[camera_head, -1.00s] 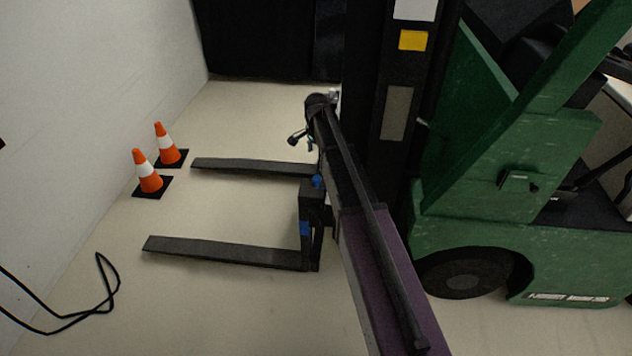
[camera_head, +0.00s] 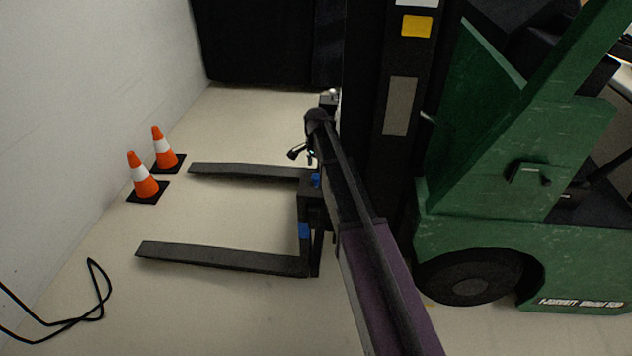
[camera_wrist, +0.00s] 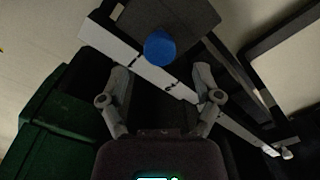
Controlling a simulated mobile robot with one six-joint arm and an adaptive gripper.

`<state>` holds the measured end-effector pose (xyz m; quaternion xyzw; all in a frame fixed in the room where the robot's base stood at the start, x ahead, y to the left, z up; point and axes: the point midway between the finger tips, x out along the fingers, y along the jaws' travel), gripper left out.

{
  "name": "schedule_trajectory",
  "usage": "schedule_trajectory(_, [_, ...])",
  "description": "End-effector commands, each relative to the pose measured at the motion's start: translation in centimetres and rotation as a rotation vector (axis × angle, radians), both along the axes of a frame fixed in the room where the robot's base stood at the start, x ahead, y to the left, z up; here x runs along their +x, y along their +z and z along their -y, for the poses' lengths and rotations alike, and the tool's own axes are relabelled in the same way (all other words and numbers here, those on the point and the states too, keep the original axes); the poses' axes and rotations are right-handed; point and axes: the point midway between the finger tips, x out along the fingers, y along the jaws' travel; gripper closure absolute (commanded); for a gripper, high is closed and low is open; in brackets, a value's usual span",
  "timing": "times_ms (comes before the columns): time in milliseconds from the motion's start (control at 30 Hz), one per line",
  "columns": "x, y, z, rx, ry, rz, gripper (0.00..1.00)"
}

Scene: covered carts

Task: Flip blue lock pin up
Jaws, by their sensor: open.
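The blue lock pin (camera_wrist: 160,48) shows as a round blue knob in the wrist view, above and between my fingertips. It sits against a dark plate of the fork carriage. In the head view the blue pin (camera_head: 315,180) is at the upper part of the carriage, partly hidden by my arm. My gripper (camera_wrist: 161,84) is open with empty jaws, apart from the knob. In the head view my gripper (camera_head: 299,152) is small and dark near the carriage. A second blue part (camera_head: 304,230) is lower on the carriage.
Two dark forks (camera_head: 225,257) extend left over the pale floor. The green forklift body (camera_head: 520,245) and its dark mast (camera_head: 398,150) stand on the right. Two orange cones (camera_head: 143,178) stand by the left wall. A black cable (camera_head: 95,290) lies at lower left.

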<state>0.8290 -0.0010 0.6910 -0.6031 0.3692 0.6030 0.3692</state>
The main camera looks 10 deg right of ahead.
Motion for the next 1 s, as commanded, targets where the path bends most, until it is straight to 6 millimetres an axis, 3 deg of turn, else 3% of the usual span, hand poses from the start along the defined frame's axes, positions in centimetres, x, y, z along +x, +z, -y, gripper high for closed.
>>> schedule_trajectory(400, [0.0, -3.3, 0.0, 0.0, 0.0, 0.0, 0.18])
schedule_trajectory(1000, [0.0, -4.0, 0.0, 0.0, 0.0, 0.0, 0.18])
